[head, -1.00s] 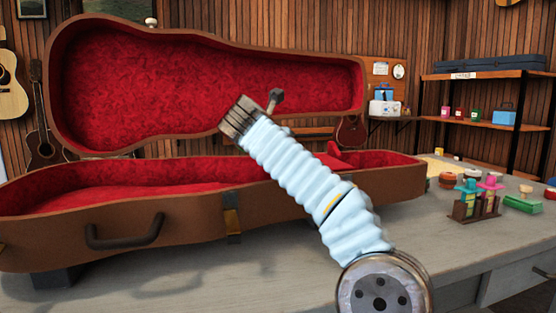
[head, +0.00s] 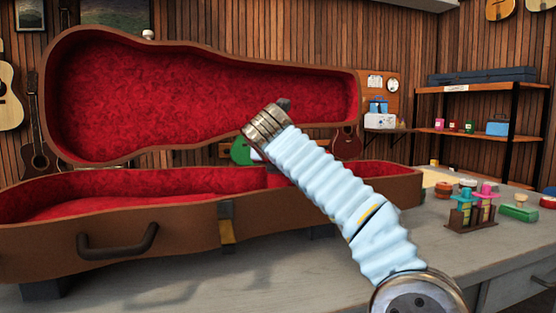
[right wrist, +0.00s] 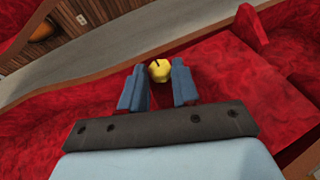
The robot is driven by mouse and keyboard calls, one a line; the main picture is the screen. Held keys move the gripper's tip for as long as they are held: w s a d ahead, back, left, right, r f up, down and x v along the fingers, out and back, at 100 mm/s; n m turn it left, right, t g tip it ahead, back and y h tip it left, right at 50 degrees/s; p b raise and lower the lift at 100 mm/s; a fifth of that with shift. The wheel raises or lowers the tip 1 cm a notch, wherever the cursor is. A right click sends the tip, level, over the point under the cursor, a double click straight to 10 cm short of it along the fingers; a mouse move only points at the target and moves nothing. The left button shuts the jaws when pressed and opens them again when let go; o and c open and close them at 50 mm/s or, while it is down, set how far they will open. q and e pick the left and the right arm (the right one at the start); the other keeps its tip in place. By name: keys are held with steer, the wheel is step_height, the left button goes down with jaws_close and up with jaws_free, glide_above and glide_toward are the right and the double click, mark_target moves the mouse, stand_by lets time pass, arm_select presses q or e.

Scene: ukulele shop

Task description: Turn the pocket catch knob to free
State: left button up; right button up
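The yellow knob (right wrist: 159,70), with a small dark mark on top, shows in the right wrist view by the red lining near the case wall. My right gripper (right wrist: 159,86) is open there. Its two blue-grey fingers stand on either side of the knob, with visible gaps; I cannot tell whether the fingertips reach its depth. In the head view my right wrist (head: 265,126) is over the open brown case (head: 180,238), in front of the raised lid (head: 200,95). The knob and fingers are hidden there. My left gripper is not in view.
The case lies on a grey bench (head: 330,270). A rack of coloured tubes (head: 471,216), a green box (head: 519,213) and small jars stand at right. Behind are shelves (head: 480,131) and a green instrument (head: 240,151). Bench space before the case is clear.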

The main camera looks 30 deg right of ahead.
steer(key=o, duration=0.3)
steer(key=v, duration=1.3)
steer(key=shift+s+a+p, duration=0.25)
steer(key=shift+s+p, duration=0.05)
